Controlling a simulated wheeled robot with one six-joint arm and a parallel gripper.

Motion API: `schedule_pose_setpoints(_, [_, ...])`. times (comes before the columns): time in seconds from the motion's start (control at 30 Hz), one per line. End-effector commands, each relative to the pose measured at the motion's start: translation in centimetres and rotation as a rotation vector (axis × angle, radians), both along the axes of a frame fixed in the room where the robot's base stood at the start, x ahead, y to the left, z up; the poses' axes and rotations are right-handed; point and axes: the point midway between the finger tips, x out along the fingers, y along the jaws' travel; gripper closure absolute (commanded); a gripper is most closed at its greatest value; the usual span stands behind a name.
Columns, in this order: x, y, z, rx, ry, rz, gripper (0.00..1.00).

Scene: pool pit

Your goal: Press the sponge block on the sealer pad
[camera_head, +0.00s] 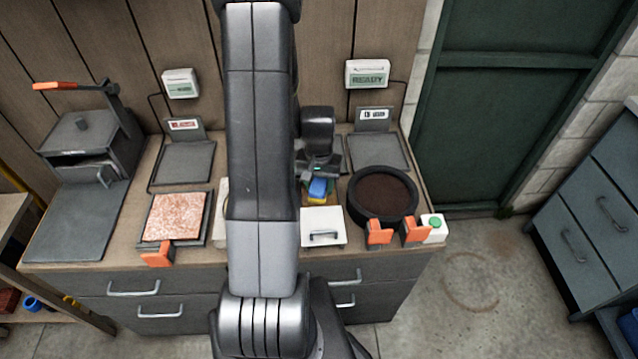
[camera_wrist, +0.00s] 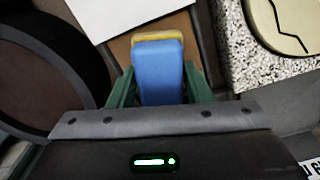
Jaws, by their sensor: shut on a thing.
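The sponge block (camera_head: 318,187) is blue with a yellow layer. In the wrist view the sponge block (camera_wrist: 158,68) stands between the two green fingers of my gripper (camera_wrist: 160,84), which are shut on it. In the head view my gripper (camera_head: 318,178) is above the middle right of the bench, left of a round black dish (camera_head: 356,207). The dish has a dark brown flat inside, which looks like the sealer pad (camera_head: 384,192). It also shows at the left of the wrist view (camera_wrist: 35,85). The sponge block is apart from it.
A white box with a handle (camera_head: 322,218) sits in front of the block. Orange clips (camera_head: 380,232) and a green-button box (camera_head: 433,228) stand at the dish's front. A READY display (camera_head: 367,75) is behind. A speckled slab (camera_head: 178,216) lies left. My arm hides the bench's middle.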

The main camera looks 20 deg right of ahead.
Motion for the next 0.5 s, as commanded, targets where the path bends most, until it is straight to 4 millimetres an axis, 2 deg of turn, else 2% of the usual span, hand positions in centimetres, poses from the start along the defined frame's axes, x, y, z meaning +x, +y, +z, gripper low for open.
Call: schedule_pose_setpoints(0.5, [0.00,0.00,-0.71,0.000,0.000,0.000,0.73])
